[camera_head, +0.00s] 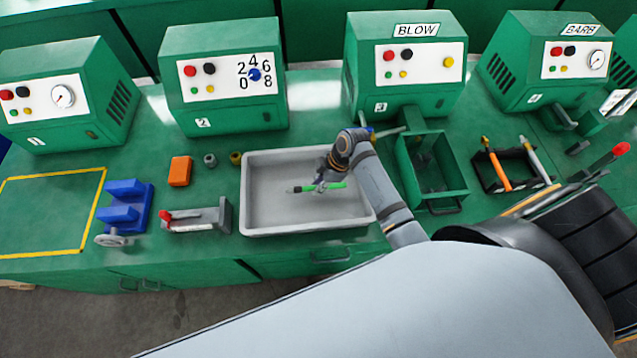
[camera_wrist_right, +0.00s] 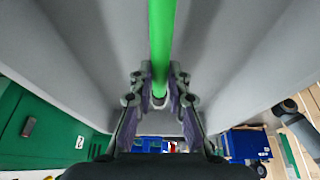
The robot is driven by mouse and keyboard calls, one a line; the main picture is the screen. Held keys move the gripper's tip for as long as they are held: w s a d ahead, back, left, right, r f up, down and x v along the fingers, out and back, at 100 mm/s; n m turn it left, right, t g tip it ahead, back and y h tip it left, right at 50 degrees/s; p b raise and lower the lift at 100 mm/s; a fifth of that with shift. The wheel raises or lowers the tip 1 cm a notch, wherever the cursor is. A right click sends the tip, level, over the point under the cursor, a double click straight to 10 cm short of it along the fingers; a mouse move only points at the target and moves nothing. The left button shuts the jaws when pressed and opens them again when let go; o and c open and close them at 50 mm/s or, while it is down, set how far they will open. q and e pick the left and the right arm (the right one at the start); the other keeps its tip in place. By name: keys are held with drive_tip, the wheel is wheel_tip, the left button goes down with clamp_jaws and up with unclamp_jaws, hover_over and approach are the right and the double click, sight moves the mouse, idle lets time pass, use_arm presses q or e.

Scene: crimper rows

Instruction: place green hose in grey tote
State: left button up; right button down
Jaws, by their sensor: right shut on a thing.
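The grey tote (camera_head: 270,180) is a shallow open tray in the middle of the green bench. My right gripper (camera_head: 322,184) reaches in from the right and is over the tote. It is shut on the green hose (camera_head: 336,186), a short green piece with a dark left end, lying roughly level across the fingers. In the right wrist view the hose (camera_wrist_right: 161,42) runs up from between the fingers (camera_wrist_right: 160,88), with grey surfaces around it. I cannot tell whether the hose touches the tote floor. My left gripper is out of view.
A green open bin (camera_head: 452,183) stands right of the tote, beyond my forearm. A black tray (camera_head: 489,181) with tools lies further right. A grey fixture (camera_head: 200,220), an orange block (camera_head: 180,170) and a blue fixture (camera_head: 126,205) stand left. Numbered green machines line the back.

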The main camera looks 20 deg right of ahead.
drive_tip(key=shift+f, duration=0.2)
drive_tip(key=c, duration=1.3)
unclamp_jaws()
drive_tip(key=shift+r, duration=0.35)
drive_tip(key=v, duration=1.2)
drive_tip(key=shift+r+b, duration=0.3)
drive_tip(key=shift+b, duration=0.1)
